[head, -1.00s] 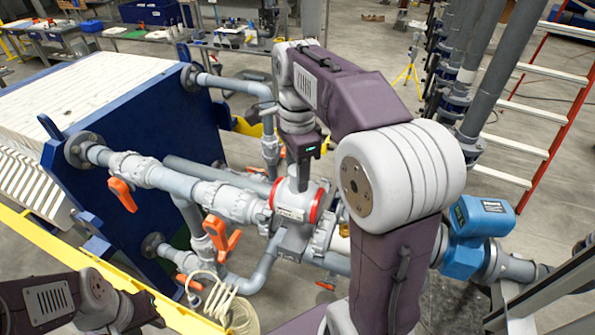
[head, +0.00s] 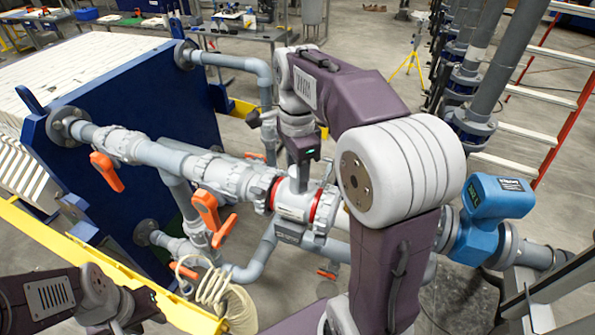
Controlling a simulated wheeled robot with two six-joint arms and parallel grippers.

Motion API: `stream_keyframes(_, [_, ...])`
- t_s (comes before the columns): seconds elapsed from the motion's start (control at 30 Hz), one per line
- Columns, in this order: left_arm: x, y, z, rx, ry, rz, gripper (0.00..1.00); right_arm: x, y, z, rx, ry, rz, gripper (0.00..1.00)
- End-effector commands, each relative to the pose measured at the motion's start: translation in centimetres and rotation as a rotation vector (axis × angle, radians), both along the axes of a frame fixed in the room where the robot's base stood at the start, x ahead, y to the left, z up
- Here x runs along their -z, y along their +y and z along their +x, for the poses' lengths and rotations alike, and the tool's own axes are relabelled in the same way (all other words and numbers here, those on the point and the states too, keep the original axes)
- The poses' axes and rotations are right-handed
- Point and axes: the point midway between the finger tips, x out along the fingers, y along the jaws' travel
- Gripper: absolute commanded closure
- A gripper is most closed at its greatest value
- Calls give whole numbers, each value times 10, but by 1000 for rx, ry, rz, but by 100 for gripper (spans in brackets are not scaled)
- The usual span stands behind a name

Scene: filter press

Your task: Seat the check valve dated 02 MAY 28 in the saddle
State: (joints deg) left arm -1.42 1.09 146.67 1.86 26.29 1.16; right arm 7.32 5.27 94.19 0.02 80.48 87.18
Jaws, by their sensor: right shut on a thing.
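The check valve (head: 293,207) is a light grey body with a red ring at each end and a pale label. Its date is too small to read. My right gripper (head: 298,182) points down and is shut on its top. The valve lies roughly in line with the grey pipe run, between the left pipe union (head: 235,178) and the piping to its right. A grey block, seemingly the saddle (head: 288,232), shows directly under it; I cannot tell whether the valve rests fully in it. My left arm's end (head: 140,306) is at the lower left, its fingers not discernible.
Orange valve handles (head: 207,208) and a coiled pale hose (head: 215,287) lie left of the valve. A blue actuator (head: 497,200) stands on the pipe at right. The blue press plate (head: 140,120) and yellow rail (head: 60,245) bound the left side.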

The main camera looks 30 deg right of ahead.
Motion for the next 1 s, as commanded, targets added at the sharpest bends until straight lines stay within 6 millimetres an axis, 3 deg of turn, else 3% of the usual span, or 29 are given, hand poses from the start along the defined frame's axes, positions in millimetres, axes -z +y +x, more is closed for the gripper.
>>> stream_keyframes(0.13, [-1,0,0,0,0,0,64,-2,0,0,0,-2,0,100])
stream_keyframes(0.17, [-1,0,0,0,0,0,64,-2,0,0,0,-2,0,53])
stream_keyframes(0.23, [-1,0,0,0,0,0,64,-2,0,0,0,-2,0,36])
stream_keyframes(0.6, [0,0,0,0,0,0,64,-5,0,0,0,0,0,36])
stream_keyframes(1.0, [-4,0,0,0,0,0,64,-81,0,1,0,-2,0,36])
